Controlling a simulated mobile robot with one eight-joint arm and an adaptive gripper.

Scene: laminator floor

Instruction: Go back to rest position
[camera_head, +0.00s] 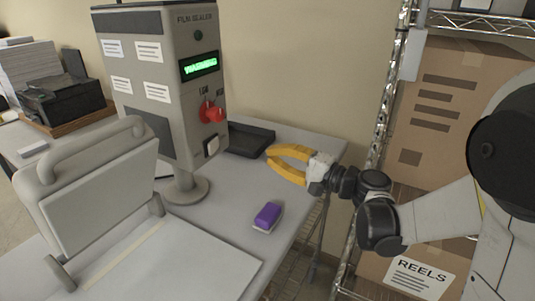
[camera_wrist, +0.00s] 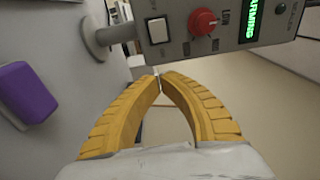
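My gripper (camera_head: 270,156) has yellow fingers and hangs in the air near the right edge of the table, right of the film sealer. In the wrist view its fingertips (camera_wrist: 159,79) meet, with nothing between them. The film sealer (camera_head: 165,95) is a grey box on a post, with a red knob and a lit green display reading WARMING. Its knob side also shows at the top of the wrist view (camera_wrist: 178,28). A purple block with a pale base (camera_head: 267,216) lies on the table, below my gripper in the picture. It also shows at the left of the wrist view (camera_wrist: 24,92).
A black tray (camera_head: 262,137) lies on the table behind my gripper. A hinged grey press frame (camera_head: 100,190) stands raised at the left. A metal rack (camera_head: 385,110) with cardboard boxes (camera_head: 450,95) stands at the right. Bare table (camera_head: 222,235) surrounds the purple block.

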